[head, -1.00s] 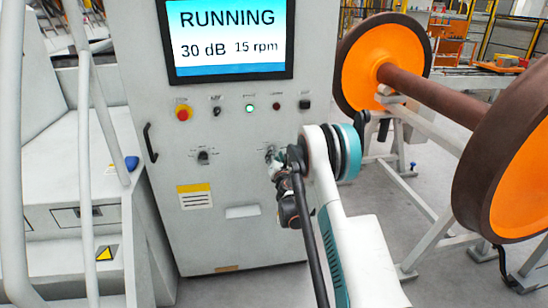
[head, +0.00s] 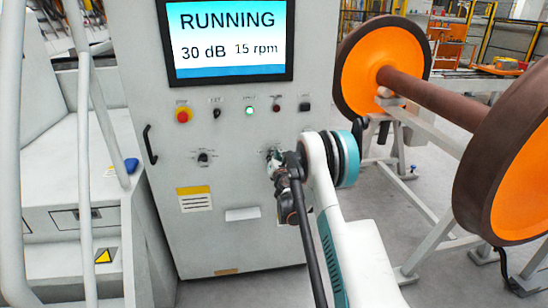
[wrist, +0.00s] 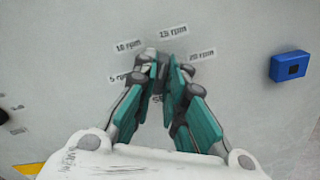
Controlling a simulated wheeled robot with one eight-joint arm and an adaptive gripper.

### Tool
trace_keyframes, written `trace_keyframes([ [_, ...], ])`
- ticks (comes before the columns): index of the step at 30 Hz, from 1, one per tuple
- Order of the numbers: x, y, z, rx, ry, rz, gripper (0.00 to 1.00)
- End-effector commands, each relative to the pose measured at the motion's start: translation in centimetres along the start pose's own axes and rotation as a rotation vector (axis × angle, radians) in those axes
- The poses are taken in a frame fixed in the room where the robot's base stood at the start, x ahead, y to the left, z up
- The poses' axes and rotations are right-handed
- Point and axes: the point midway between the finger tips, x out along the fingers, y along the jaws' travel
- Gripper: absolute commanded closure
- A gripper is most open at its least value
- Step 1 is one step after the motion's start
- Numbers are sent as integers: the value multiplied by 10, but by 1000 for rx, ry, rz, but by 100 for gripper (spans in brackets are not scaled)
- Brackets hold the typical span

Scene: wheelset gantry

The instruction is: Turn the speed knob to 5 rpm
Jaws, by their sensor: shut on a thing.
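The speed knob sits on the grey cabinet front, mostly hidden behind my fingers. My gripper (wrist: 163,66) is shut on it in the wrist view, and in the head view my gripper (head: 272,158) is at the panel's right-hand dial. Around the knob are the labels 5 rpm (wrist: 118,79) at left, 10 rpm (wrist: 128,46) at upper left, 15 rpm (wrist: 173,32) at top and 20 rpm (wrist: 203,54) at right. The knob's pointer cannot be made out. The screen (head: 228,40) reads RUNNING, 30 dB, 15 rpm.
A second knob (head: 204,158) is left of my gripper. Above are a red emergency button (head: 183,115), a lit green lamp (head: 249,111) and other switches. An orange wheelset (head: 385,65) stands at right.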

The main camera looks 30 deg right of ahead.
Motion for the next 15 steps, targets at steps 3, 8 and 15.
trace_keyframes([
  [3, 0, 0, 0, -20, 0, 0, 100],
  [8, 0, 0, 0, -85, 1, 1, 100],
  [15, 0, 0, -1, -267, 3, 1, 100],
])
